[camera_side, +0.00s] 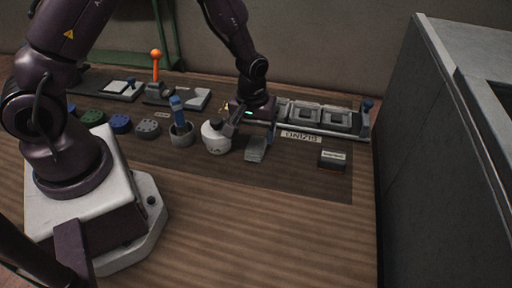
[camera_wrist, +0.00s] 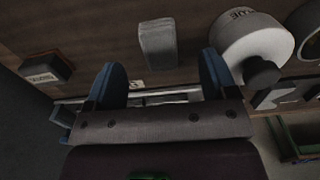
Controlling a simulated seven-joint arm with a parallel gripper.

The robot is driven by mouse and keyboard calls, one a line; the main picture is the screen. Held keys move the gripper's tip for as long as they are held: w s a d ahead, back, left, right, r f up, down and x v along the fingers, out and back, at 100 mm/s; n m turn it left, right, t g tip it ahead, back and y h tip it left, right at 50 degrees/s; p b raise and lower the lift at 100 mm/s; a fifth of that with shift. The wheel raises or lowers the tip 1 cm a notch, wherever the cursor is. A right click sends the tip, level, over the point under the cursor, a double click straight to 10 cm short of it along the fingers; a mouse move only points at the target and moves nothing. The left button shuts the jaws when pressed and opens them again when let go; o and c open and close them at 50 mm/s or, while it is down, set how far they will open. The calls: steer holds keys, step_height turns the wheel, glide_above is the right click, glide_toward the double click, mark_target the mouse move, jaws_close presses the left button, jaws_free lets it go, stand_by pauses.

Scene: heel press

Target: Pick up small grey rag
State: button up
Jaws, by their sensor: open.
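The small grey rag (camera_side: 256,148) lies on the dark mat, just right of the white glue pot. It shows as a grey folded rectangle in the wrist view (camera_wrist: 158,43), upper middle. My gripper (camera_wrist: 161,62) is open and empty, with its two blue fingers spread. The rag appears beyond the fingertips, between their lines in the wrist view, and is not held. In the side view my gripper (camera_side: 238,122) hangs over the mat, behind and a little left of the rag. Its fingers are hard to make out there.
The white glue pot (camera_side: 215,138) with a dark knob stands close left of the rag; it also shows in the wrist view (camera_wrist: 252,42). A blue-handled brush stands in a cup (camera_side: 181,133). A small dark labelled block (camera_side: 332,160) is to the right. The front mat is clear.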

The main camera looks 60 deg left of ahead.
mark_target(255, 148)
steer(key=f, duration=0.6)
steer(key=shift+w+a+f, duration=0.1)
steer(key=shift+w+f, duration=0.1)
steer(key=shift+w, duration=0.1)
steer(key=c, duration=1)
